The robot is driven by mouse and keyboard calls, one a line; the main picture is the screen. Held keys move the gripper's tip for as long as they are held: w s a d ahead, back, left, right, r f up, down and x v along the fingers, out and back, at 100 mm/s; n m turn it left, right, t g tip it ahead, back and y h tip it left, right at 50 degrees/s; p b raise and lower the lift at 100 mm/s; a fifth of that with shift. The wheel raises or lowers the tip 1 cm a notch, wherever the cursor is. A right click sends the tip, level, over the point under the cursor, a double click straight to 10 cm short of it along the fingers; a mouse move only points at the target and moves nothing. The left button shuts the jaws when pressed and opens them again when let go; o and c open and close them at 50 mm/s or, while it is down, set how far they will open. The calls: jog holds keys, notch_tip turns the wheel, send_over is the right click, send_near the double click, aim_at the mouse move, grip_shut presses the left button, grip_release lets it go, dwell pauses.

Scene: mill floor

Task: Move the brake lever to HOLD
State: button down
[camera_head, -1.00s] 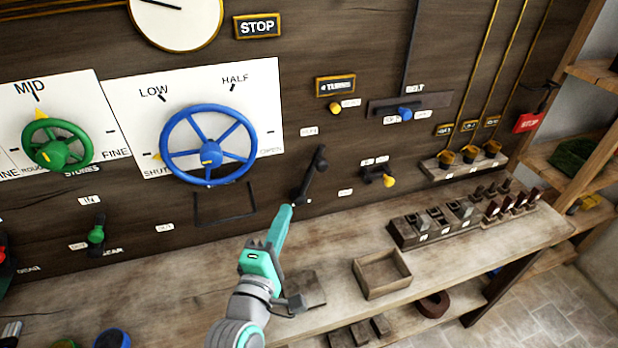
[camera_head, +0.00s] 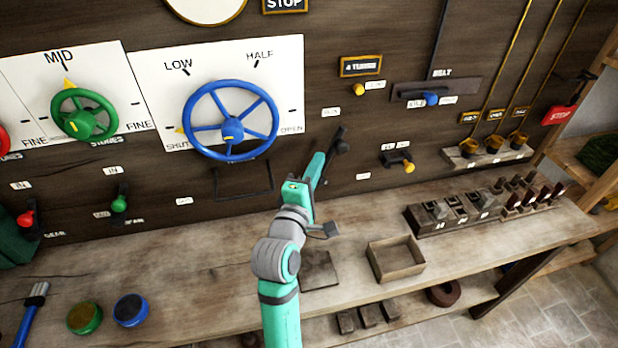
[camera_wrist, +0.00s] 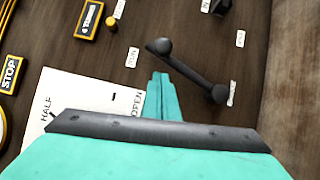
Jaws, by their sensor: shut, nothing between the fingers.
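The black brake lever (camera_head: 341,146) is on the dark wooden wall, right of the blue wheel. Its upper end leans up and right; its lower part is hidden behind my gripper in the head view. The wrist view shows the whole lever (camera_wrist: 192,72), with a round knob at each end. A small plate above it (camera_wrist: 132,57) seems to read RUN; another plate (camera_wrist: 232,93), by its lower end, is too small to read. My gripper (camera_head: 317,163) is shut and empty, its fingertips (camera_wrist: 161,80) close beside the lever. I cannot tell whether they touch it.
The blue wheel (camera_head: 232,130) is left of the lever, with a thin dark frame (camera_head: 243,196) below it. A yellow-knobbed switch (camera_head: 399,160) is to the right. The workbench (camera_head: 220,260) lies below, with an open wooden box (camera_head: 397,262) on it.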

aim_at(342, 152)
jog(key=shift+w+d+r, duration=0.1)
jog(key=shift+w+d, duration=0.3)
jog(key=shift+d, duration=0.4)
jog(key=shift+w+d+r, duration=0.1)
jog(key=shift+w+d, duration=0.3)
jog(key=shift+d, duration=0.35)
jog(key=shift+d, duration=0.1)
jog(key=shift+w, duration=0.1)
jog(key=shift+w+d+f+m+g, duration=0.1)
jog(key=shift+w+d+m+g, duration=0.15)
jog(key=shift+d+m+g, duration=0.55)
jog(key=w+d+f+m+g+y, duration=0.2)
jog(key=d+f+m+g+y, duration=0.2)
jog(key=d+f+m, duration=0.4)
jog(key=shift+w+d+f+y, duration=0.4)
jog(key=shift+d+f+y, duration=0.15)
jog(key=shift+f, duration=0.4)
jog(key=shift+d+f+m, duration=0.1)
jog(key=shift+d+m, duration=0.1)
jog(key=shift+m, duration=0.1)
